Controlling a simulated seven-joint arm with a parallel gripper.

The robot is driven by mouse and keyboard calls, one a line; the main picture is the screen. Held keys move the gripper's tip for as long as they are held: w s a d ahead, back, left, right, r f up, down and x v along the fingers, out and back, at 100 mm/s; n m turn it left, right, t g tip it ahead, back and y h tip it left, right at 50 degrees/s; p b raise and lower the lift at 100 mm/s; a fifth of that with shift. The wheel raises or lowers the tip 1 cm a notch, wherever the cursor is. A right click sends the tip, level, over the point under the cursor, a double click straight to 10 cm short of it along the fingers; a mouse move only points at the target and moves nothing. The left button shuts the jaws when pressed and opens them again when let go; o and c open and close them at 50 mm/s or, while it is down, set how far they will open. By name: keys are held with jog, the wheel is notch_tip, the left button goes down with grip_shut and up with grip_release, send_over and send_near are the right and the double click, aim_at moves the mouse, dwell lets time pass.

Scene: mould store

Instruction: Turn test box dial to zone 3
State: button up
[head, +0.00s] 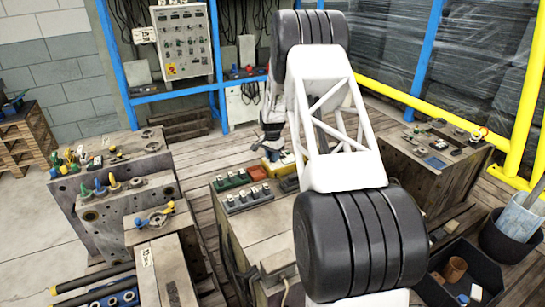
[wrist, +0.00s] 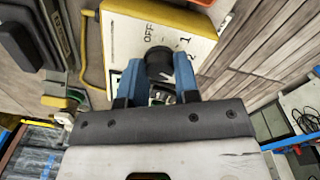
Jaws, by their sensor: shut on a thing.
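The test box (wrist: 122,22) has a pale face with yellow edges and shows at the top centre of the wrist view. Its face carries the marking OFF and what look like the digits 1 and 2 to the right; I cannot make out a 3. The black round dial (wrist: 158,58) stands on this face. My gripper (wrist: 158,72) has blue fingers on both sides of the dial and is shut on it. The dial's pointer is not clear. In the head view the test box (head: 281,166) shows only partly beside my arm, and the dial is hidden.
Green and red trays (head: 240,180) sit left of the test box on the same bench. A steel mould block with coloured fittings (head: 110,160) stands at left, a cabinet with small parts (head: 440,150) at right. A control panel (head: 183,42) hangs behind.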

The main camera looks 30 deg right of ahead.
dwell(0.4)
jog(key=o, duration=0.9)
jog(key=shift+r, duration=0.1)
jog(key=shift+w+r, duration=0.1)
jog(key=shift+r, duration=3.7)
